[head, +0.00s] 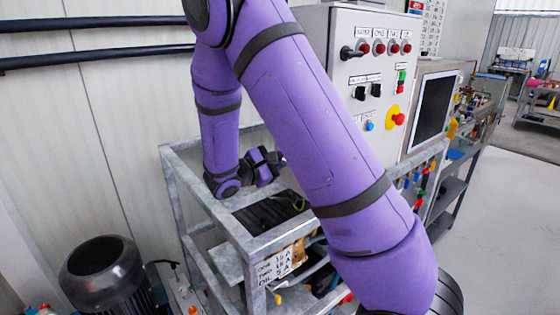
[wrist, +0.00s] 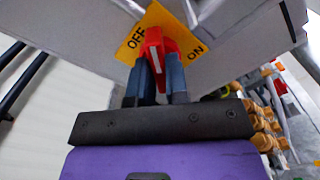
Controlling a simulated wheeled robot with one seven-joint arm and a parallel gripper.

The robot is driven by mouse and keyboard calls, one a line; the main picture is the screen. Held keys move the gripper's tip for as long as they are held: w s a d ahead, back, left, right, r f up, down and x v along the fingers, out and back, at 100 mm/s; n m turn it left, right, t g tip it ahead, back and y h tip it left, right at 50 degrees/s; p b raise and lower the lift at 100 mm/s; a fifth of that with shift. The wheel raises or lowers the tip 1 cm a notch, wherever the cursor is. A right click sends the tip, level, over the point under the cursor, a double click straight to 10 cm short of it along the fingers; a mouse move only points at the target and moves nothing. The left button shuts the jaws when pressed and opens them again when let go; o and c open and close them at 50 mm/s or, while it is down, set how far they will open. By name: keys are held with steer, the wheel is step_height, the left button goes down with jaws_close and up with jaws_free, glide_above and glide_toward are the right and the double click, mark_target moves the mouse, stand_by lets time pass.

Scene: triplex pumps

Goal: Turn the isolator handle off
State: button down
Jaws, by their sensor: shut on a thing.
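The isolator handle (wrist: 153,42) is red and sits on a yellow plate (wrist: 158,18) marked OFF on the left and ON on the right in the wrist view. The handle lies between the two labels. My gripper (wrist: 157,78) has its two dark fingers on either side of the handle and is shut on it. In the head view my gripper (head: 268,162) reaches to the side of the grey control cabinet, behind my purple arm. The handle cannot be made out there.
The control cabinet (head: 345,28) carries switches, red lamps and a red stop button (head: 398,119) on yellow. A grey metal frame (head: 205,200) stands below my gripper. A dark motor (head: 100,272) is at the lower left. The floor (head: 505,220) at right is clear.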

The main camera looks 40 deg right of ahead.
steer(key=shift+n, duration=3.9)
steer(key=c, duration=1.1)
jaws_free()
steer(key=a, duration=1)
steer(key=shift+s+a, duration=0.2)
steer(key=shift+a, duration=0.2)
